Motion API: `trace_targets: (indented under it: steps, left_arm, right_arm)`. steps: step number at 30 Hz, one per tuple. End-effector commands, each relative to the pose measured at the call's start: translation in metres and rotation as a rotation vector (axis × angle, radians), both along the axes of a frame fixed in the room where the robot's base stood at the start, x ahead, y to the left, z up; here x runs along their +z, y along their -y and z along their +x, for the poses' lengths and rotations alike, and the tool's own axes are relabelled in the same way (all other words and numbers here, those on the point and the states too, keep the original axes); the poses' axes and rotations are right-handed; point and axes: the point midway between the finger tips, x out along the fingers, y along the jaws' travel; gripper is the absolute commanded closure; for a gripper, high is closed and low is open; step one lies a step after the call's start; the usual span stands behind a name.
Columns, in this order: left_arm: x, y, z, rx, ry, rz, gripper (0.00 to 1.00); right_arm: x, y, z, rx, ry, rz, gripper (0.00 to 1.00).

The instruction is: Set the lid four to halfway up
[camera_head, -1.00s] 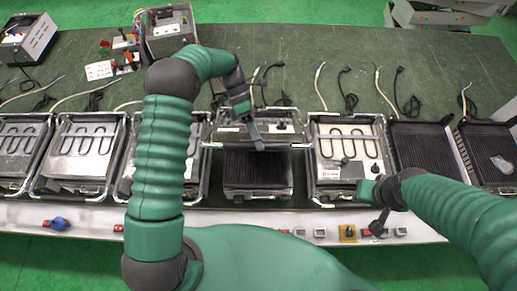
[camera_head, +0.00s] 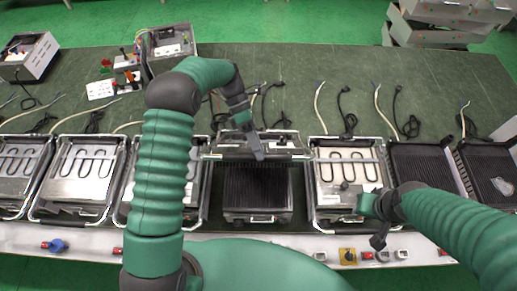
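The fourth unit from the left has a black ribbed plate (camera_head: 256,187) in a metal frame. Its lid (camera_head: 283,146) is partly raised at the back, tilted above the plate, neither flat down nor fully open. My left gripper (camera_head: 255,149) reaches down from behind onto the middle of this lid and seems to touch it near its front edge. Its fingers look close together, but I cannot tell whether they are shut. My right gripper (camera_head: 377,226) is at the front right corner of the fifth unit (camera_head: 347,170). Its fingers are too small to read.
Similar units stand in a row on both sides, including one with a heating coil (camera_head: 83,163) and a black ribbed one (camera_head: 425,166). Cables lie behind them. A grey box (camera_head: 170,42) stands at the back left. A blue knob (camera_head: 57,246) is on the front rail.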

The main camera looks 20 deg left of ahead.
Motion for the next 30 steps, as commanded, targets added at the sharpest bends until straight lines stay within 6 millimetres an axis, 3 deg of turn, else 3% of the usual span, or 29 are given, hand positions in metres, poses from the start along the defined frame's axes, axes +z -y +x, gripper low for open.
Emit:
trace_targets:
  steps: [14, 19, 24, 30]
  left_arm:
    - [0.001, 0.001, -0.003, -0.004, -0.005, -0.002, 0.51]
    - [0.005, -0.006, 0.005, -0.002, -0.001, -0.003, 0.51]
    - [0.029, -0.029, 0.026, -0.002, 0.002, -0.001, 0.51]
    - [0.063, -0.053, 0.046, -0.003, -0.001, -0.001, 0.51]
  right_arm:
    - [0.0, 0.0, 0.0, 0.0, 0.0, 0.0, 0.65]
    - [-0.01, 0.0, 0.0, 0.0, 0.0, 0.0, 0.65]
    - [-0.032, 0.0, 0.0, 0.0, 0.0, 0.0, 0.65]
    - [-0.041, 0.0, 0.0, 0.0, 0.0, 0.0, 0.65]
